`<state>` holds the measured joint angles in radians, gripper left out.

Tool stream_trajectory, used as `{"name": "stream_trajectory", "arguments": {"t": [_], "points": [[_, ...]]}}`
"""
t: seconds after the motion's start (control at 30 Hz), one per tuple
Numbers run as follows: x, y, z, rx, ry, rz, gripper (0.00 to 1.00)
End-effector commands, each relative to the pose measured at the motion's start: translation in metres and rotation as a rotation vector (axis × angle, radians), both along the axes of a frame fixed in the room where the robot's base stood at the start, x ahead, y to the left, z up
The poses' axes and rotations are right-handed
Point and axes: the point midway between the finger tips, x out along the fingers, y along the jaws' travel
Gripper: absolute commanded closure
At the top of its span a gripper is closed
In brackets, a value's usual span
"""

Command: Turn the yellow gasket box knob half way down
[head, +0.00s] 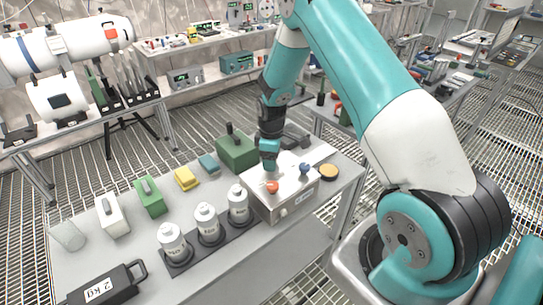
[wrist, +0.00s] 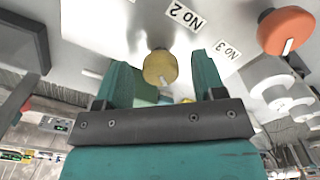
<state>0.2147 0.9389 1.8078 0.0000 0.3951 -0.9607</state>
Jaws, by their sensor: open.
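The grey box (head: 303,193) stands at the right end of the grey table in the head view, with knobs on its top. The yellow knob (wrist: 160,67) shows in the wrist view by the label "NO 2", with a short pale pointer mark on its lower part. My gripper (wrist: 162,76) is open, its two teal fingers left and right of the knob in the picture. Contact with the knob cannot be told. In the head view my gripper (head: 270,162) points down over the box top and the yellow knob is hidden there.
An orange knob (wrist: 287,30) by "NO 3" is close right; it also shows in the head view (head: 272,187). A blue knob (head: 305,168) is on the box's right side. White bottles (head: 239,205) stand left of the box, a green box (head: 237,153) behind it.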

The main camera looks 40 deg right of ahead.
Motion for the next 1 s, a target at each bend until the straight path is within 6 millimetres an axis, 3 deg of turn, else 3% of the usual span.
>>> {"name": "stream_trajectory", "arguments": {"t": [0.23, 0.4, 0.47, 0.77, 1.0], "points": [[0.0001, 0.0, -0.0007, 0.0, 0.0, 0.0, 0.37], [0.0002, -0.0001, -0.0004, 0.0, 0.0, 0.0, 0.76], [0.0002, -0.0001, -0.0004, -0.001, -0.001, 0.0, 0.86], [0.0004, -0.0002, -0.0005, 0.0, -0.001, -0.03, 0.86], [0.0008, -0.0001, -0.0009, -0.002, -0.003, -0.153, 0.86]]}}
